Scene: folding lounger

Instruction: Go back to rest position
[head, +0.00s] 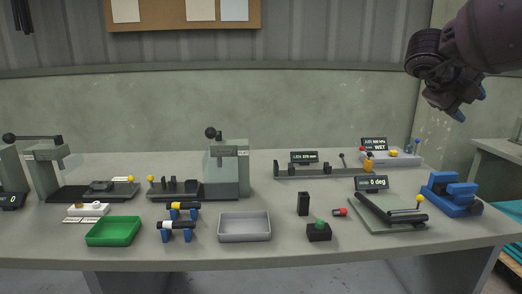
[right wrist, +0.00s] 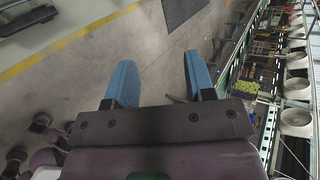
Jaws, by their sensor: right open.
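My right gripper (head: 468,108) is raised at the upper right of the head view, high above the table and apart from everything on it. In the right wrist view its two blue fingers (right wrist: 160,85) stand apart with nothing between them, over a grey floor. My left gripper is in neither view. The small folding lounger (head: 388,212), a grey-green plate with dark rollers, lies on the right part of the table (head: 300,250) beside a display reading 0 deg.
A green tray (head: 113,231) and a grey tray (head: 244,227) stand near the table's front edge. A blue vise-like block (head: 452,194) is at the right. Presses (head: 228,165) stand at the back left. The air above the table is clear.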

